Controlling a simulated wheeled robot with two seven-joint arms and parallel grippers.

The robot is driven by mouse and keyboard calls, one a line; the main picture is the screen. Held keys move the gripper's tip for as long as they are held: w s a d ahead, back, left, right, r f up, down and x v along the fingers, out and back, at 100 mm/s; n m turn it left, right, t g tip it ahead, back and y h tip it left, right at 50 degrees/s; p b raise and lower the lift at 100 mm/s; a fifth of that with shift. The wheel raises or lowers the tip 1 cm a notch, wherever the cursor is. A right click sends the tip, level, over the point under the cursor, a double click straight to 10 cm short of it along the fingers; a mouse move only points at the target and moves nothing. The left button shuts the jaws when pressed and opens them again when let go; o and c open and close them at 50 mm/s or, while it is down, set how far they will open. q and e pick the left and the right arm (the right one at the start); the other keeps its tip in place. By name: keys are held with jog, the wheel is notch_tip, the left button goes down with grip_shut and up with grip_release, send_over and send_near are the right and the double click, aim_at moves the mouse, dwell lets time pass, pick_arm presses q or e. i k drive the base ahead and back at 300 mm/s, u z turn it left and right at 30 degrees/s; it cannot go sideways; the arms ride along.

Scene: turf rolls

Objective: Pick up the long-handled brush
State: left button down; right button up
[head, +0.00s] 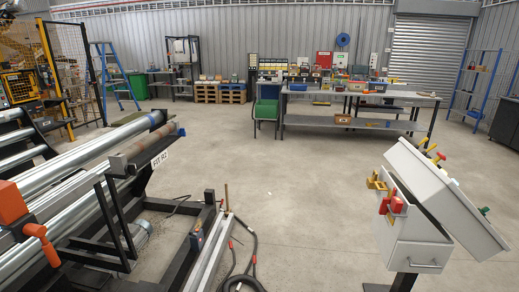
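I cannot make out a long-handled brush for certain. A thin brown upright stick (226,197) stands at the end of the low black frame in the middle foreground. I cannot tell whether it is a brush handle, and no bristles show. Neither of my grippers is in view.
A roller machine (75,170) with long metal rollers fills the left. Dark hoses (245,275) lie on the floor by the black frame (205,215). A tilted grey-white cabinet (420,225) stands at the right. A workbench (350,122) stands farther back. The middle floor is clear.

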aim_at(228, 210)
jog(key=i, duration=3.95)
jog(key=u, duration=2.25)
